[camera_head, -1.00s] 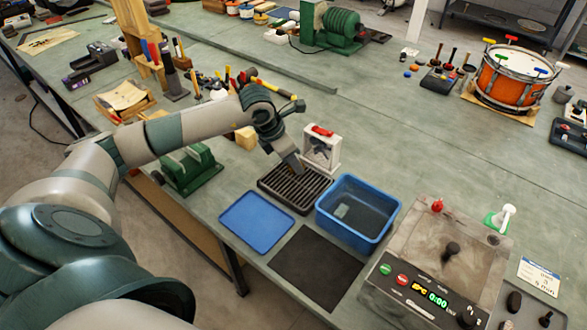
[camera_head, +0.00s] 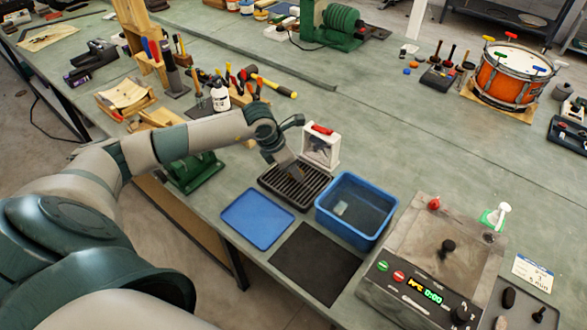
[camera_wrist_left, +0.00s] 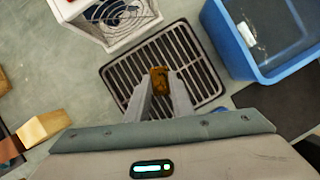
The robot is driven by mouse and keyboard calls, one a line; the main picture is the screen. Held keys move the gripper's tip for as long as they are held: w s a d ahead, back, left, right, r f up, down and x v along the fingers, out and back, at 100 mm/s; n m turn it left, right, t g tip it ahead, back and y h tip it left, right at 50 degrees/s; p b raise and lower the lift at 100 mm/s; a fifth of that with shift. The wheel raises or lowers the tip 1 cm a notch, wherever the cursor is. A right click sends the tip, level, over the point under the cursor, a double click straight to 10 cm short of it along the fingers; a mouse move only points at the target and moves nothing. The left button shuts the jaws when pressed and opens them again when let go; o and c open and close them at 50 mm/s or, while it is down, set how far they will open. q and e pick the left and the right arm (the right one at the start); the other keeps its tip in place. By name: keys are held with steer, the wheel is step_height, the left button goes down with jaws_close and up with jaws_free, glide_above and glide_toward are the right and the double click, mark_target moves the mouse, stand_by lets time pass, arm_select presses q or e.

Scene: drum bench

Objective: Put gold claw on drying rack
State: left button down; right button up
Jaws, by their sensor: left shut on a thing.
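The drying rack (camera_head: 307,190) is a dark slatted tray on the bench, left of the blue bin. It also shows in the left wrist view (camera_wrist_left: 122,75). The gold claw (camera_wrist_left: 159,78) is a small golden-brown piece at my left fingertips in the left wrist view. My left gripper (camera_head: 291,178) is over the rack and shut on the claw, pointing down. It also shows in the left wrist view (camera_wrist_left: 165,92). Whether the claw touches the slats I cannot tell. The claw is hidden in the head view. My right gripper is not in view.
A blue bin (camera_head: 329,215) stands right of the rack, and a white box fan (camera_head: 321,146) stands behind it. A blue tray (camera_head: 257,219) and a dark mat (camera_head: 315,264) lie in front. A grey machine (camera_head: 431,253) with a lit display stands at the right.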

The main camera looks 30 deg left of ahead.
arm_select(q)
steer(key=shift+f, duration=0.2)
steer(key=c, duration=1.5)
jaws_free()
steer(key=shift+r, duration=0.1)
steer(key=shift+c, duration=0.2)
steer(key=shift+r, duration=0.1)
steer(key=shift+r, duration=0.1)
steer(key=shift+s+a+r+b, duration=0.15)
steer(key=shift+r+b, duration=0.2)
steer(key=b+v, duration=0.4)
steer(key=v, duration=0.7)
